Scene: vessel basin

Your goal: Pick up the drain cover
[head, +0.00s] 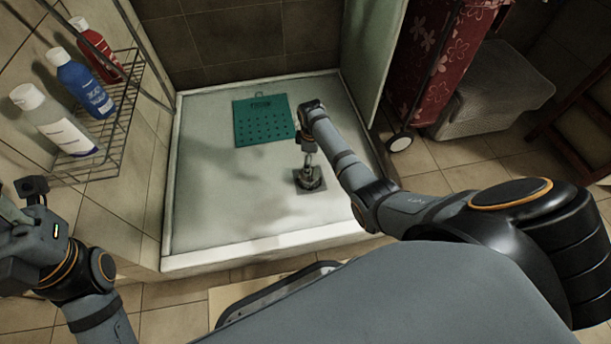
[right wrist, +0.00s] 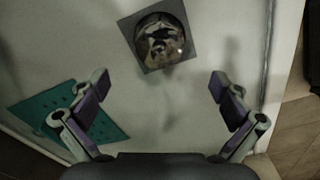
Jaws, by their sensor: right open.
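The drain cover (head: 309,179) is a shiny round metal piece on a dark grey square plate in the shower tray. In the right wrist view the drain cover (right wrist: 159,40) lies at top centre, ahead of the fingers. My right gripper (head: 308,160) is just above it in the head view. In the right wrist view the right gripper (right wrist: 159,83) has its fingers wide apart, with nothing between them. My left gripper (head: 20,212) is at the left edge of the head view, partly cut off, and its finger state is unclear.
A green perforated mat (head: 264,121) lies on the white shower tray (head: 200,205), behind the drain cover. A wire rack (head: 110,120) with bottles hangs at left. A glass panel (head: 376,50) and a red floral trolley bag (head: 432,65) stand at right.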

